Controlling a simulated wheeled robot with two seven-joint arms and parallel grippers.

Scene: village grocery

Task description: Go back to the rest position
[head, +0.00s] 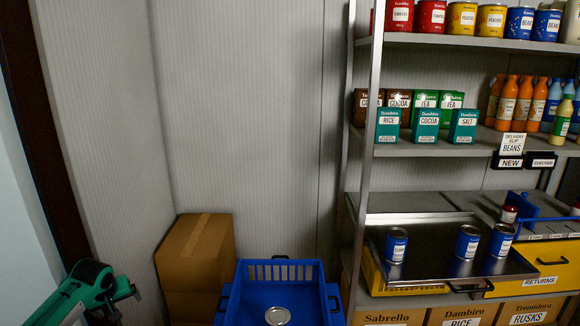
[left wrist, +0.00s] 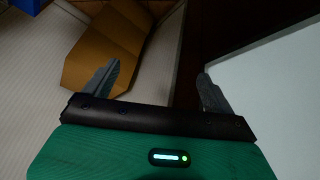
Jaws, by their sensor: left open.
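My left gripper (head: 100,292) is at the lower left of the head view, green and black, in front of the wall and left of the cardboard boxes. In the left wrist view its two grey fingers (left wrist: 158,82) stand wide apart with nothing between them. A cardboard box (left wrist: 108,50) shows beyond the left finger, with no visible contact. My right gripper is in neither view.
Stacked cardboard boxes (head: 195,252) stand by the wall. A blue crate (head: 236,292) holds a round-topped can (head: 278,315). At right, a shelf rack has a metal tray (head: 430,262) with three blue cans, and a yellow returns bin (head: 540,262).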

